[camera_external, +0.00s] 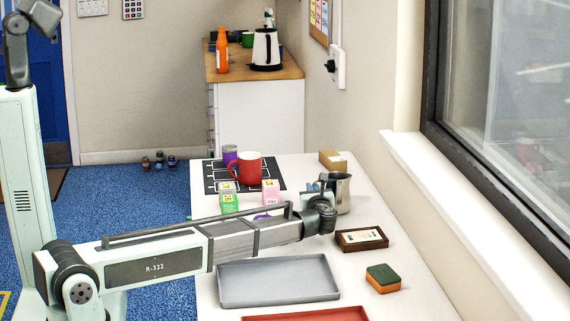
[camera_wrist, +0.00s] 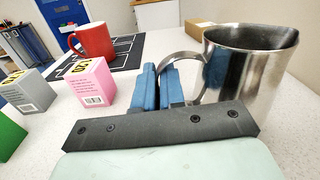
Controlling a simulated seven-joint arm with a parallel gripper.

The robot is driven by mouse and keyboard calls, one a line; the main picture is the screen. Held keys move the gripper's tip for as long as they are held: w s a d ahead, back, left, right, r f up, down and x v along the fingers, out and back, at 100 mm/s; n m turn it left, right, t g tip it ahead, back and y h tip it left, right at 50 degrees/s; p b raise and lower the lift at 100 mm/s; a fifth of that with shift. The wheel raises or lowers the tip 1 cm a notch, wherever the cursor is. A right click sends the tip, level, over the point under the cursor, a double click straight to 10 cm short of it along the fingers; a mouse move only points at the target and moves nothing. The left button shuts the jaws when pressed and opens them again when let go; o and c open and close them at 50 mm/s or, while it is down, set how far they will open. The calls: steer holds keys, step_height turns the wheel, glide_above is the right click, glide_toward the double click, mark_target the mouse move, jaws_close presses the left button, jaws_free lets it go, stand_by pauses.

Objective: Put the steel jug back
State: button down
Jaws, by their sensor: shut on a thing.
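The steel jug (camera_external: 342,190) stands upright on the white table, toward its right side. In the wrist view the jug (camera_wrist: 235,75) fills the right side, with its handle turned left toward my gripper (camera_wrist: 163,85). My gripper's blue fingers are shut on the handle of the jug. In the outside view my gripper (camera_external: 317,188) is at the jug's left side, partly hidden by my wrist. A black mat with white outlines (camera_external: 219,186) lies at the far left of the table.
A red mug (camera_external: 249,169) and a purple tin (camera_external: 230,154) stand on the mat. Small green (camera_external: 229,203) and pink (camera_external: 271,193) cartons stand before it. A brown box (camera_external: 333,160), framed tray (camera_external: 361,239), sponge (camera_external: 383,278) and grey tray (camera_external: 278,281) surround the jug.

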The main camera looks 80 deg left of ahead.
steer(key=shift+f, duration=0.1)
steer(key=c, duration=1.7)
jaws_free()
steer(key=shift+f, duration=0.1)
steer(key=o, duration=0.5)
steer(key=shift+r, duration=0.2)
steer(key=d, duration=1.2)
steer(key=shift+s, duration=0.25)
